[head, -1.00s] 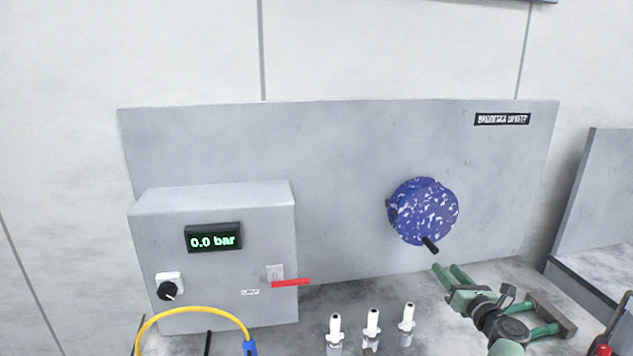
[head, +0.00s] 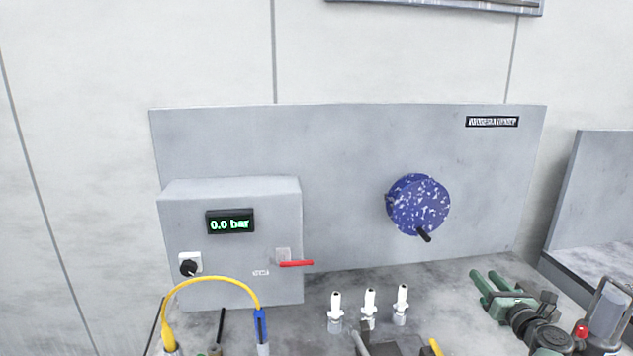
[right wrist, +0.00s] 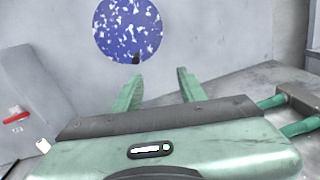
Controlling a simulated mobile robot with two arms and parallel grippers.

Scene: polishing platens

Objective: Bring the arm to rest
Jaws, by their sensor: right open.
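My right gripper (head: 485,275) is at the right of the head view, over the bench, with its green fingers pointing towards the back panel. In the right wrist view its two fingers (right wrist: 158,78) stand apart with nothing between them. The blue speckled disc (head: 418,204) with a dark handle is on the panel ahead, and it also shows in the right wrist view (right wrist: 128,29). The gripper is below and right of the disc in the head view, apart from it. My left gripper is not in view.
A grey box (head: 230,250) with a "0.0 bar" display, knob and red lever (head: 296,263) stands left. A yellow hose (head: 210,282) arches before it. Three white-topped fittings (head: 369,305) stand mid-bench. Green bars (right wrist: 296,128) lie right of my gripper in the wrist view.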

